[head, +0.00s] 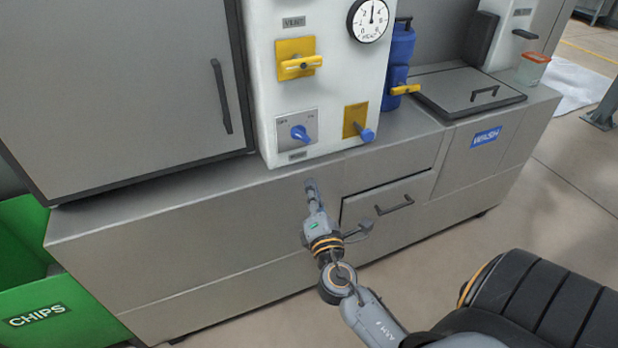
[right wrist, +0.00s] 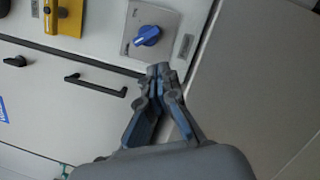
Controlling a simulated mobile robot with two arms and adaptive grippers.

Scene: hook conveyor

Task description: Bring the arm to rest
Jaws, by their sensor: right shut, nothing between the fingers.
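My right gripper (head: 311,187) is shut and empty. In the head view its arm comes up from the lower right, and the fingers show against the front of the grey steel cabinet, below the white control panel. In the right wrist view the closed fingertips (right wrist: 159,70) meet just below the blue rotary knob (right wrist: 146,35) in the picture, with a visible gap. The same knob shows on the panel in the head view (head: 299,133). I cannot tell whether the fingers touch the cabinet. My left gripper is not in view.
The steel cabinet (head: 200,240) runs across the view, with a drawer handle (head: 394,205) right of my gripper. The panel carries a yellow handle (head: 300,63) and a gauge (head: 368,19). A green CHIPS bin (head: 70,300) stands lower left. Floor (head: 565,215) is clear at right.

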